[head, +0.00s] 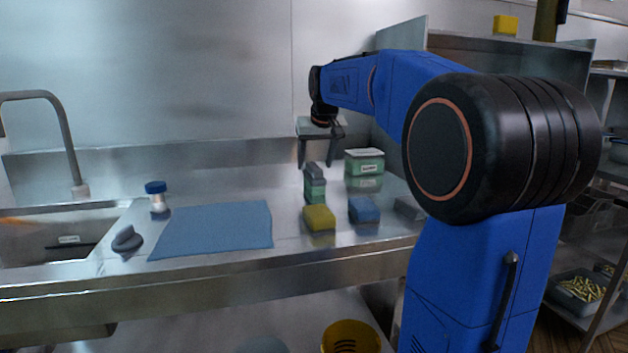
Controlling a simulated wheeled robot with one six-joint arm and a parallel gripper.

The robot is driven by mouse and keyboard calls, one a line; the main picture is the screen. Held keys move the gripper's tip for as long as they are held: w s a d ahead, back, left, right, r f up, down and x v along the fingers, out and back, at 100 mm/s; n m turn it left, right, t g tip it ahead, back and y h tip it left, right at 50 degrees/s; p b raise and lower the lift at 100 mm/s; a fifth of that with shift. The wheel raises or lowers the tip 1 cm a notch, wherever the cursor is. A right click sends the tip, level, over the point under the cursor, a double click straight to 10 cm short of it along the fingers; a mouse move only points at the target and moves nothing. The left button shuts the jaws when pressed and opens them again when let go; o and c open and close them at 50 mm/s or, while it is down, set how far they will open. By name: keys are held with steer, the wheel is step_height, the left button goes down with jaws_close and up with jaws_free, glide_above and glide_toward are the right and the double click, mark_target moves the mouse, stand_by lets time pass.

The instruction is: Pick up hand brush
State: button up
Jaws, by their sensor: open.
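My gripper (319,152) points down, open and empty, above the back part of the steel counter. Just below its fingers, a small block with a dark grey top and green lower part (314,186) stands on the counter. A dark grey rounded object (126,240) with a raised top lies at the left, between the sink and the blue cloth. Either could be the hand brush; at this size I cannot tell which. My gripper is far to the right of the dark rounded object.
A yellow sponge (319,218), a blue sponge (363,210), a grey block (409,208) and a green labelled box (364,163) stand near my gripper. A blue cloth (214,229), a blue-lidded jar (157,197) and the sink (50,238) are left. The back wall is close behind.

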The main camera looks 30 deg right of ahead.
mark_target(315, 166)
steer(key=shift+x, duration=1.85)
steer(key=shift+f, duration=0.3)
steer(key=c, duration=1.3)
